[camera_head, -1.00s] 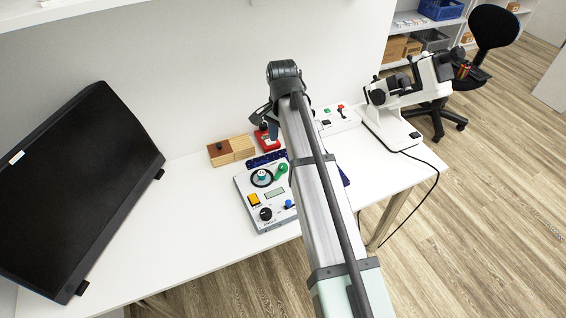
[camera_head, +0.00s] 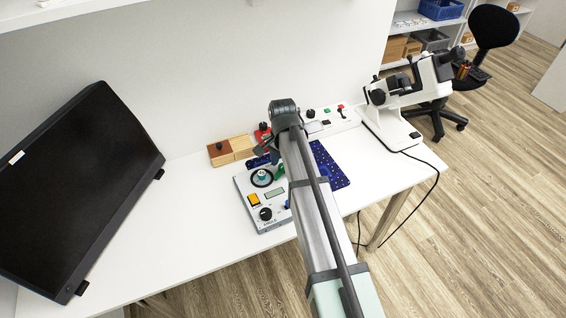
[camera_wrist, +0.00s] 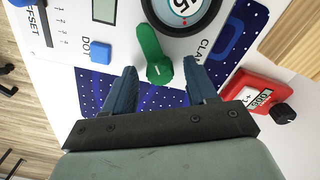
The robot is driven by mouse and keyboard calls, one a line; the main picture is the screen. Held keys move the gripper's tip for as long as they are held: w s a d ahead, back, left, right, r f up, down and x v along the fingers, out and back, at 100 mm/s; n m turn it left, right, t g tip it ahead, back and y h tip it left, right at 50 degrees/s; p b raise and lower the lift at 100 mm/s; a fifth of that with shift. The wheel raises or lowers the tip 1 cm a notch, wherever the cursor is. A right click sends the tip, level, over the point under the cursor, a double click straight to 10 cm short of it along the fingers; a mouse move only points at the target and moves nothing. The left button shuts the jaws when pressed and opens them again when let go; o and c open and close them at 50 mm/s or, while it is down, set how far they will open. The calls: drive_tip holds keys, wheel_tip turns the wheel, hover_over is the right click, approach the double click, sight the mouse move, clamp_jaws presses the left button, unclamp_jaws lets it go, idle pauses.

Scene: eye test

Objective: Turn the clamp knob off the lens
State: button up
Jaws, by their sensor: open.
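The clamp knob (camera_wrist: 149,48) is a green lever beside the printed letters "CLA" in the wrist view. Its rounded end lies between my fingertips, with a gap on each side. It also shows, partly hidden by my gripper, in the head view (camera_head: 280,173). The lens (camera_wrist: 183,8) appears to be the round black-ringed piece with a teal centre bearing a number, partly cut off; it also shows in the head view (camera_head: 262,177). My gripper (camera_wrist: 160,67) is open and empty, its fingers astride the knob's end. I cannot tell its height above the panel.
The grey panel (camera_head: 246,188) also carries a yellow button (camera_head: 254,200), a black knob (camera_head: 265,214) and a blue button (camera_wrist: 100,52). A red device with a black knob (camera_wrist: 283,113) stands close to the right finger. A blue dotted mat (camera_head: 330,165) lies right of the panel.

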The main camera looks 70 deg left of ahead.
drive_tip(key=shift+c, duration=0.3)
drive_tip(key=c, duration=1)
drive_tip(key=shift+n, duration=0.4)
drive_tip(key=n, duration=0.4)
drive_tip(key=shift+n, duration=0.4)
drive_tip(key=n, duration=0.5)
drive_tip(key=shift+n, duration=0.4)
drive_tip(key=o, duration=1.1)
drive_tip(key=shift+c, duration=0.2)
